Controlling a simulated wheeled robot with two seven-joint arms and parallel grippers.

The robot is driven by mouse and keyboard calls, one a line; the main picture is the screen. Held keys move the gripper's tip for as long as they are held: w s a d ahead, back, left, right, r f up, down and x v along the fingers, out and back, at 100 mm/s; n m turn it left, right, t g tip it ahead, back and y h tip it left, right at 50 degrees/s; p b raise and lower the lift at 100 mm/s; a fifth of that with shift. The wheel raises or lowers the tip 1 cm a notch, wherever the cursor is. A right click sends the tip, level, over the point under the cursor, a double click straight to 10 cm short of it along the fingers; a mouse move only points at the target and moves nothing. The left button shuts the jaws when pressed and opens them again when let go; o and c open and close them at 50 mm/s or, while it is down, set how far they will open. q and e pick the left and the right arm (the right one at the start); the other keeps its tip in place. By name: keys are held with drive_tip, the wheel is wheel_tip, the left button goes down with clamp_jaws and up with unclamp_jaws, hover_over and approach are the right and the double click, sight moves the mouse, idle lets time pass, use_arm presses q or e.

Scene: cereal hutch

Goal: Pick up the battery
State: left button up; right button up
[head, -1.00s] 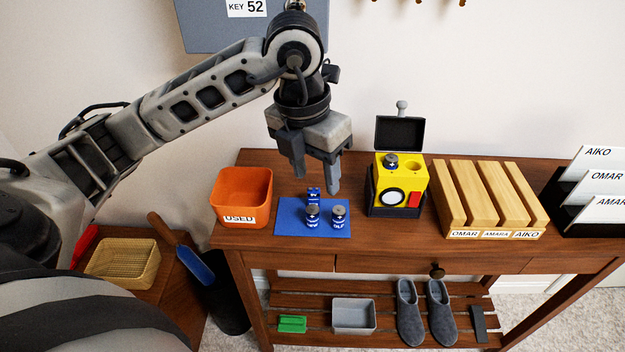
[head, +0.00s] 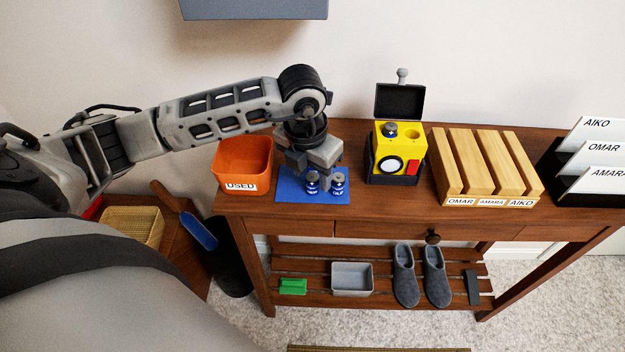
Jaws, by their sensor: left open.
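Two blue-and-silver batteries stand upright on a blue mat (head: 288,192): the left battery (head: 312,183) and the right battery (head: 338,185). The small blue 9V block behind them is hidden now by my gripper. My left gripper (head: 310,172) is open, pointing down low over the mat, just behind the two batteries. Its fingertips are partly hidden, and I cannot tell whether they touch anything. A yellow device (head: 399,150) with an open black lid stands right of the mat, with a dark-topped battery (head: 389,130) in one of its two round holes. My right gripper does not show.
An orange bin marked USED (head: 240,187) stands just left of the mat. A slotted wooden rack (head: 452,185) and a black holder with name cards (head: 560,180) stand to the right. A grey box (head: 250,8) hangs on the wall above.

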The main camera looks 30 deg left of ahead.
use_arm(q)
drive_tip(key=shift+w+f, duration=0.2)
drive_tip(key=shift+f, duration=1.15)
clamp_jaws()
drive_tip(key=shift+r, duration=0.15)
